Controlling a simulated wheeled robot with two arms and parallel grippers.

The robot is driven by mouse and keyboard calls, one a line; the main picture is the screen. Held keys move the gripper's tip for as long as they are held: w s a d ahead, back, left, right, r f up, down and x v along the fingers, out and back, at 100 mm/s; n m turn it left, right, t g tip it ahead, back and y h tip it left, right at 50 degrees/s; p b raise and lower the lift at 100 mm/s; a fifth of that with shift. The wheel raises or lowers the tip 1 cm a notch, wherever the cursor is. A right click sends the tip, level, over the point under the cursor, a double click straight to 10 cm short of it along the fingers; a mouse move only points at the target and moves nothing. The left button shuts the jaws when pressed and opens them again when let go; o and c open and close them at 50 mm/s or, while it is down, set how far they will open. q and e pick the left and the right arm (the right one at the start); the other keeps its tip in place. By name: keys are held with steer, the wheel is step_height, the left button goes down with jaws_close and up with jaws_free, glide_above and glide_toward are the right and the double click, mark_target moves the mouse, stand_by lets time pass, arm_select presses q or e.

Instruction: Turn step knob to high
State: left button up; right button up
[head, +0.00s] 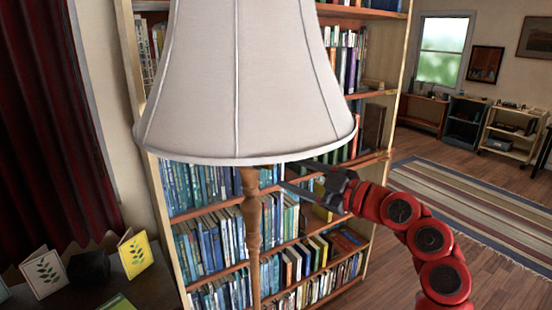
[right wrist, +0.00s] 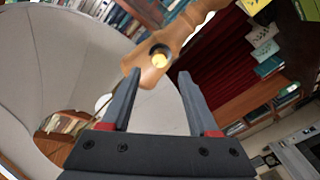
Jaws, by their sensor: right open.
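A floor lamp stands in front of me in the head view, with a large pale fabric shade (head: 245,85) and a turned wooden post (head: 252,225). The step knob is hidden in the head view. In the right wrist view, a round yellow brass-coloured knob (right wrist: 161,60) sits in a dark ring on the wooden post (right wrist: 183,35). My right gripper (head: 288,175) is just right of the post, below the shade's rim. Its jaws (right wrist: 160,77) are open and empty, with the knob just beyond and between the fingertips, apparently not touched. My left gripper is not in view.
A tall bookcase (head: 222,272) full of books stands behind the lamp. A dark surface at lower left holds a yellow card (head: 135,252) and a white card (head: 45,272). Open wooden floor and a striped rug (head: 470,205) lie to the right.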

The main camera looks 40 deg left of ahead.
mark_target(271, 166)
steer(key=a, duration=0.2)
steer(key=a+p, duration=0.1)
steer(key=a, duration=0.3)
steer(key=shift+w+p, duration=0.3)
steer(key=shift+c, duration=0.3)
jaws_close()
